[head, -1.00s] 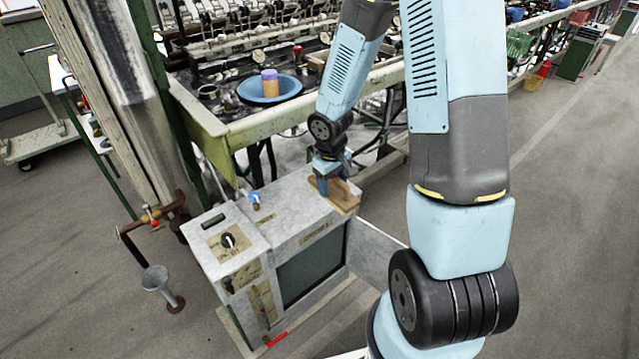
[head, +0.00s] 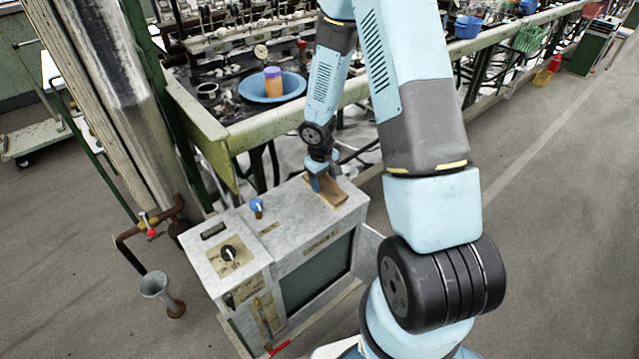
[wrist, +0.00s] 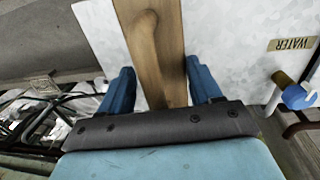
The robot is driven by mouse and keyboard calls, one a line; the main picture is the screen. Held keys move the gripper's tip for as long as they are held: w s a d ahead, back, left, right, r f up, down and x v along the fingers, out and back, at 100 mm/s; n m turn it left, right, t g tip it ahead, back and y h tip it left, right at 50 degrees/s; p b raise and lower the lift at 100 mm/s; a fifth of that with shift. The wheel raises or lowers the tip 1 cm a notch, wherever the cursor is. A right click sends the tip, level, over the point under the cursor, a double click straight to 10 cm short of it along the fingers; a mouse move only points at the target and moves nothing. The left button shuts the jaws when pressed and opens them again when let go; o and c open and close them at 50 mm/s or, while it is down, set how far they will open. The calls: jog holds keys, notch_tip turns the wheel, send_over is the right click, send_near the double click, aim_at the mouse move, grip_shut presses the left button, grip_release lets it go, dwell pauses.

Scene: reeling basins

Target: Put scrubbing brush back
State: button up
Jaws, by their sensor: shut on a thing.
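The scrubbing brush (head: 331,197) shows as a brown wooden block over the right end of the grey cabinet's top (head: 285,226). In the wrist view, its long wooden back (wrist: 152,40) runs between the two blue fingers. My gripper (head: 321,184) is shut on the brush from above, and my gripper (wrist: 161,92) has one finger along each long side. The bristles are hidden under the wood. I cannot tell whether the brush touches the cabinet top or is just above it.
A blue valve knob (head: 256,205) stands on the cabinet top, left of the brush; it also shows in the wrist view (wrist: 297,96). A blue basin (head: 272,87) with an orange and purple container (head: 273,80) sits on the machine table behind. Bare floor lies right.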

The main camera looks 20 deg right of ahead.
aim_at(322, 182)
jog(key=shift+w+d+f, duration=0.15)
jog(key=shift+w+f, duration=0.25)
jog(key=shift+f, duration=0.2)
jog(key=f, duration=0.3)
jog(key=shift+w+d, duration=0.15)
jog(key=shift+w, duration=0.15)
jog(key=shift+f, duration=0.25)
jog(key=shift+c, duration=0.4)
jog(key=o, duration=1.1)
jog(key=shift+w+a, duration=0.1)
jog(key=shift+a, duration=0.1)
jog(key=shift+r, duration=0.1)
